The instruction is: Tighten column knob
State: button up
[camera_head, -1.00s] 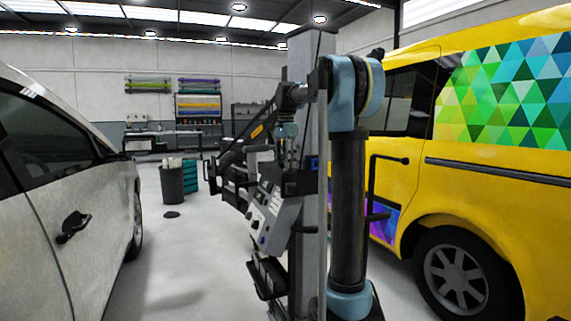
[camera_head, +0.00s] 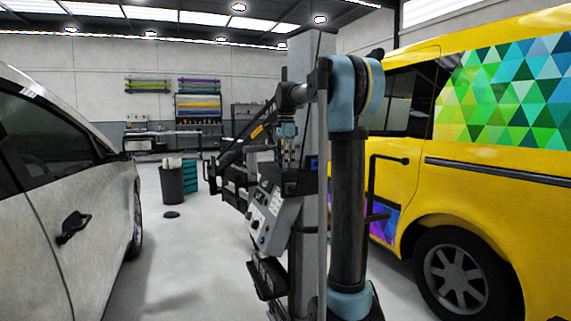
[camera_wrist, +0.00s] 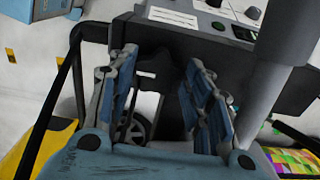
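In the wrist view, a dark, lobed knob (camera_wrist: 156,66) shows between the two blue-and-grey fingers of my gripper (camera_wrist: 162,92). The fingers stand apart, one on each side of it, with gaps visible. I cannot tell whether either finger touches it. The grey column (camera_wrist: 276,75) rises to the right of the right finger. In the head view, the column (camera_head: 311,90) stands in the middle and my gripper (camera_head: 287,150) is small beside its left side. The knob cannot be made out there.
A grey control box (camera_head: 272,215) with buttons hangs on the column, close below my gripper; it also shows in the wrist view (camera_wrist: 205,18). A yellow van (camera_head: 480,190) stands right, a white car (camera_head: 70,200) left. A dark bin (camera_head: 171,184) stands on open floor behind.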

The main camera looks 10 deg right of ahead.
jog(key=shift+o, duration=1.2)
notch_tip(320, 180, up, 12)
jog(key=shift+f, duration=0.1)
jog(key=s+d+f+n+t, duration=0.15)
jog(key=s+f+n, duration=0.25)
jog(key=s+f, duration=0.6)
jog(key=s+d+f+n, duration=0.35)
jog(key=s+f, duration=0.45)
jog(key=s, duration=0.4)
jog(key=s+f+n, duration=0.4)
jog(key=s+f, duration=0.5)
jog(key=f, duration=0.4)
jog(key=s+d+f+n, duration=0.1)
jog(key=s+f+n, duration=0.2)
jog(key=s+f, duration=0.6)
notch_tip(320, 180, down, 4)
jog(key=shift+s+d+f+n+t, duration=0.1)
jog(key=shift+s+d+n+t, duration=0.1)
jog(key=shift+n+t, duration=0.15)
